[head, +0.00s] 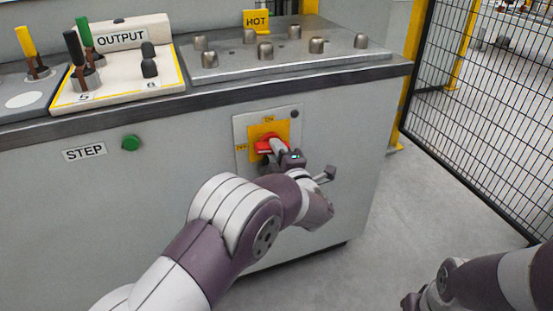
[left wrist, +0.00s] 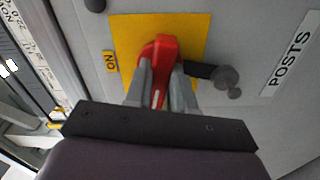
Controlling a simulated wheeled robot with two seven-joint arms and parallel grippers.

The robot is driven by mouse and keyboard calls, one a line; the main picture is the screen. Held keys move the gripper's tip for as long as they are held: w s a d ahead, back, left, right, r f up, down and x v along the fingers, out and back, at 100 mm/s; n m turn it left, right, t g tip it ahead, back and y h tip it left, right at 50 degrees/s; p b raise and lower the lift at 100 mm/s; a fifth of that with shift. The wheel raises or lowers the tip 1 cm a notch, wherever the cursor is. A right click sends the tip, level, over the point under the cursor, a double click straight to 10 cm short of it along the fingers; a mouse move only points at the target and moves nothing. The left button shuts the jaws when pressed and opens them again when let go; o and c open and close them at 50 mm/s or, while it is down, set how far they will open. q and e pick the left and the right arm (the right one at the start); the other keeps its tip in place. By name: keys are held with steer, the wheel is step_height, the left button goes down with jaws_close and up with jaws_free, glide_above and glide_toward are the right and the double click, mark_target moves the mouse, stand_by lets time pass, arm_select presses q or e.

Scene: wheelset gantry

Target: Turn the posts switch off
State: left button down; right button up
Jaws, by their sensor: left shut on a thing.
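The red switch handle (head: 264,147) sits on a yellow plate (head: 257,132) on the cabinet front. The handle lies about level, its end toward the plate's left-hand label, which is too small to read. My left gripper (head: 278,148) is shut on the handle. In the left wrist view, the two grey fingers (left wrist: 157,90) stand on either side of the red handle (left wrist: 159,48). An ON label (left wrist: 110,62) is on the plate's edge, off to the handle's side. A POSTS label (left wrist: 290,53) is on the panel.
A green button (head: 131,143) beside a STEP label (head: 84,153) is to the left.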

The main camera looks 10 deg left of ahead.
arm_select(q)
steer(key=shift+r+n+b, duration=0.1)
steer(key=shift+n+b, duration=0.7)
steer(key=shift+n, duration=0.3)
steer(key=c, duration=1)
jaws_free()
steer(key=shift+o, duration=0.2)
steer(key=shift+w+a, duration=0.1)
steer(key=p+v, duration=0.4)
steer(key=v, duration=0.8)
steer(key=shift+s+d, duration=0.25)
steer(key=shift+s, duration=0.05)
